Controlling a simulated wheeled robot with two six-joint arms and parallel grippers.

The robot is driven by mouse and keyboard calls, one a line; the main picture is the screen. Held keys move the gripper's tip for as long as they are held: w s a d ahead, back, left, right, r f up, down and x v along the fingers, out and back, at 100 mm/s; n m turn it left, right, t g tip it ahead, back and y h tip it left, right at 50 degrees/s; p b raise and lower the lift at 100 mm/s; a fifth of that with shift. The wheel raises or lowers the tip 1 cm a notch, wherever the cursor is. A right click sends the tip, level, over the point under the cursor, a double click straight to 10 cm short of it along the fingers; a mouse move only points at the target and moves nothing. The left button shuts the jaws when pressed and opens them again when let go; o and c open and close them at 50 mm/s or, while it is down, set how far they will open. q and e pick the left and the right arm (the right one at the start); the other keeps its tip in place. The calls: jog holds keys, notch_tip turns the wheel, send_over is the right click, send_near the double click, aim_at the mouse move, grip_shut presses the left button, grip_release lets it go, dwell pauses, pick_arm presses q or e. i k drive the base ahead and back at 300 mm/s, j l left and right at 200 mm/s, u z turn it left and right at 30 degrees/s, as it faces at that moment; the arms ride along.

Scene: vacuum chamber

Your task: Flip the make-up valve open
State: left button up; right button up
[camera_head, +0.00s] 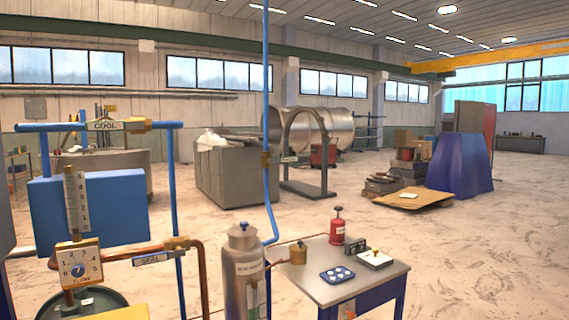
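No label that I can read says make-up, so I cannot tell for sure which valve it is. A small brass valve (266,158) sits on the tall vertical blue pipe (266,90), with a small tag (289,159) to its right, too small to read. Another brass valve (140,125) is on the upper blue pipe beside a "COOL" label (105,125). A third brass valve (177,243) is on the copper pipe by a "SEAL" label (153,259). Handle positions are too small to tell. Neither of my grippers is in view.
A flow gauge (79,268) stands before a blue box (110,207) at left. A grey canister (243,270) stands beside a small table (330,284) bearing a red bottle (337,229) and a blue tray (337,275). Open floor (480,250) lies to the right.

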aim_at(290, 159)
jog(key=i+l+u, duration=0.1)
jog(key=u, duration=0.35)
jog(key=i+l+u, duration=0.1)
jog(key=u, duration=0.3)
jog(key=i+l+u, duration=0.1)
jog(key=l, duration=0.25)
jog(key=i+l+u, duration=0.15)
jog(key=l, duration=0.25)
jog(key=i+l+u, duration=0.1)
jog(key=i+l, duration=0.15)
jog(key=l, duration=0.15)
jog(key=i+l+u, duration=0.15)
jog(key=l, duration=0.3)
jog(key=l+u, duration=0.1)
jog(key=l, duration=0.3)
jog(key=i, duration=0.05)
